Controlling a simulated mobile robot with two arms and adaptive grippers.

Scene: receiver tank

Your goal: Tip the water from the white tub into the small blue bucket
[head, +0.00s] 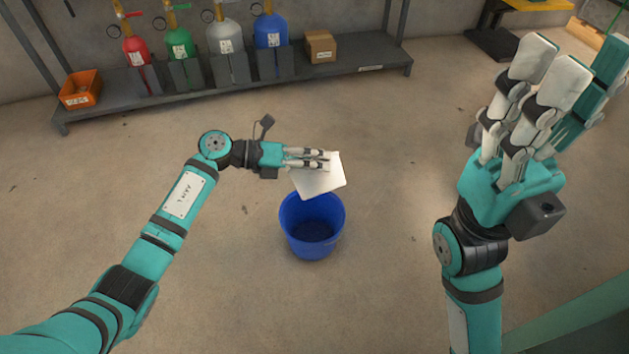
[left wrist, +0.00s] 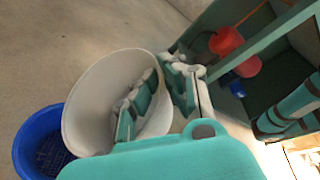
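The white tub (head: 322,182) is tilted above the blue bucket (head: 312,228), over its back rim. The left wrist view shows the tub's open mouth (left wrist: 88,105). My left gripper (head: 325,161) is shut on the tub's wall, with fingers inside and outside it in the left wrist view (left wrist: 162,98). The bucket stands upright on the floor, and part of it shows beside the tub in the left wrist view (left wrist: 38,140). I cannot make out water in either one. My right gripper (head: 572,72) is open and empty, raised at the right with its fingers upward.
A low grey shelf (head: 345,72) at the back holds several gas cylinders, an orange bin (head: 80,88) and a cardboard box (head: 320,46). The floor around the bucket is clear. Red containers (left wrist: 226,42) show at the upper right in the left wrist view.

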